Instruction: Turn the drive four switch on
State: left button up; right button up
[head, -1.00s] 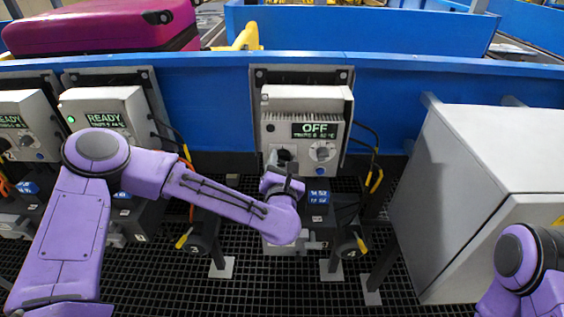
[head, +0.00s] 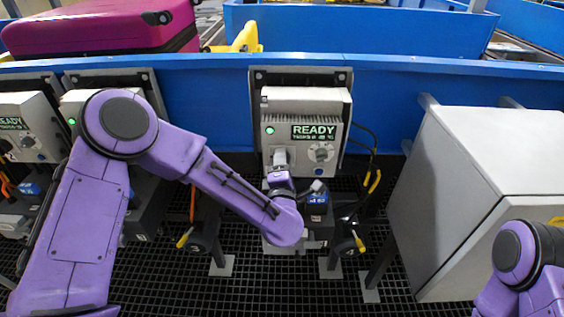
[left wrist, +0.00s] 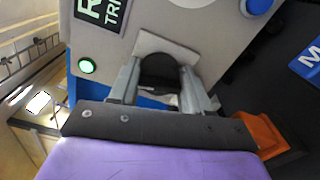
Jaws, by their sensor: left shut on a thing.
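The drive four unit (head: 303,107) is a pale grey box on the blue wall at the centre of the head view. Its display (head: 315,132) reads READY, and a green lamp (head: 269,130) is lit. The lamp also shows in the left wrist view (left wrist: 87,66). My left gripper (head: 280,156) is at the lower left of the box's face and hides the switch in the head view. In the left wrist view, the black rotary switch (left wrist: 160,71) sits between its fingers (left wrist: 163,82), which are shut on it. My right gripper is outside the frames.
A grey control knob (head: 321,152) is just right of my left gripper. Other drive boxes (head: 22,125) stand at the left. A big grey cabinet (head: 480,160) stands at the right. Cables (head: 373,160) hang beside the drive unit.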

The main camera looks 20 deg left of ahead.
pick_arm(q)
jog(key=shift+r+m, duration=0.1)
jog(key=shift+m, duration=1.1)
jog(key=o, duration=1.1)
jog(key=shift+d, duration=0.15)
jog(key=shift+c, duration=0.2)
jog(key=b+v, duration=0.1)
jog(key=v, duration=0.9)
jog(key=shift+s, duration=0.3)
